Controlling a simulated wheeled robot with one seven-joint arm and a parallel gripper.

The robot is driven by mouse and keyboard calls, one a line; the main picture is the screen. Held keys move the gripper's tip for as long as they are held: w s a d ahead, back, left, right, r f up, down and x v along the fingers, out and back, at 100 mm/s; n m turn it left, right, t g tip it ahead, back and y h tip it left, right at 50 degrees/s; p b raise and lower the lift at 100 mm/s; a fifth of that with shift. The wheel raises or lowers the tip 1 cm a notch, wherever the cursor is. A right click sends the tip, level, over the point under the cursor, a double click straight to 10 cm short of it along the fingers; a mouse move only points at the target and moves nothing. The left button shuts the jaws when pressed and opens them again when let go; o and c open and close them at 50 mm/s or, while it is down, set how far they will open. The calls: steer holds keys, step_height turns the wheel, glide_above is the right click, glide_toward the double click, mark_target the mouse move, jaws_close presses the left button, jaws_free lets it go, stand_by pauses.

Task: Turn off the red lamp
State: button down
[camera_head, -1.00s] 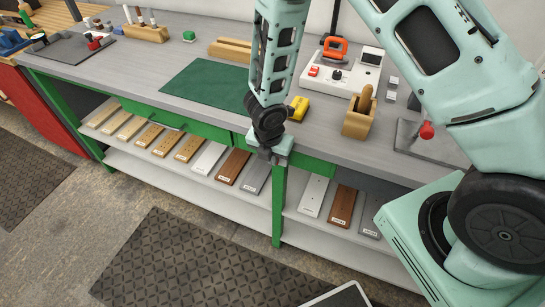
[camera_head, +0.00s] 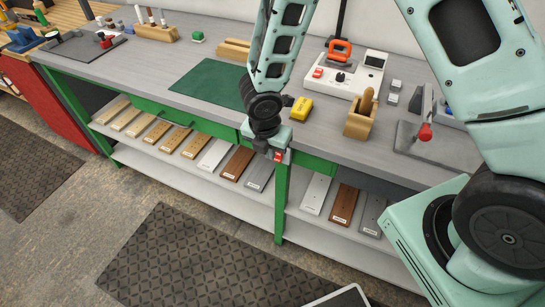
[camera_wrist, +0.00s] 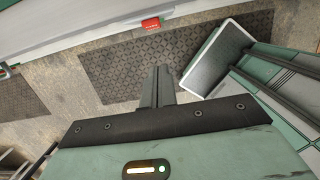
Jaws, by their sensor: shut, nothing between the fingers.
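A small red block with pale marks (camera_head: 280,156), possibly a switch, is on the bench's front edge, just right of my gripper (camera_head: 268,153). It also shows in the wrist view (camera_wrist: 150,23), at the bench edge above my fingers. My gripper (camera_wrist: 157,88) is shut and empty, pointing down in front of the bench edge, apart from the red block in the wrist view. I cannot make out a lit red lamp. A white panel (camera_head: 371,83) at the back of the bench carries a red rocker switch (camera_head: 318,73), a dark knob and a small screen.
The grey bench (camera_head: 130,72) holds a green mat (camera_head: 207,80), a yellow block (camera_head: 302,107), a wooden holder (camera_head: 360,122) and a red-tipped lever (camera_head: 425,132). Boards lie on the shelf below. The floor in front is clear, with dark mats (camera_head: 190,260).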

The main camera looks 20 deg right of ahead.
mark_target(278, 156)
steer(key=r, duration=0.5)
steer(key=shift+s+a, duration=0.25)
steer(key=shift+r+p, duration=0.15)
steer(key=shift+p, duration=1.1)
steer(key=p, duration=0.1)
steer(key=f+p, duration=0.1)
steer(key=p, duration=0.1)
steer(key=shift+a+f+g+y, duration=0.2)
steer(key=shift+f+g+y, duration=0.1)
steer(key=shift+g, duration=0.1)
steer(key=shift+f, duration=0.1)
steer(key=w+d+f+p, duration=0.3)
steer(key=f, duration=0.7)
steer(key=shift+w+d+f, duration=0.15)
steer(key=shift+d+f, duration=0.05)
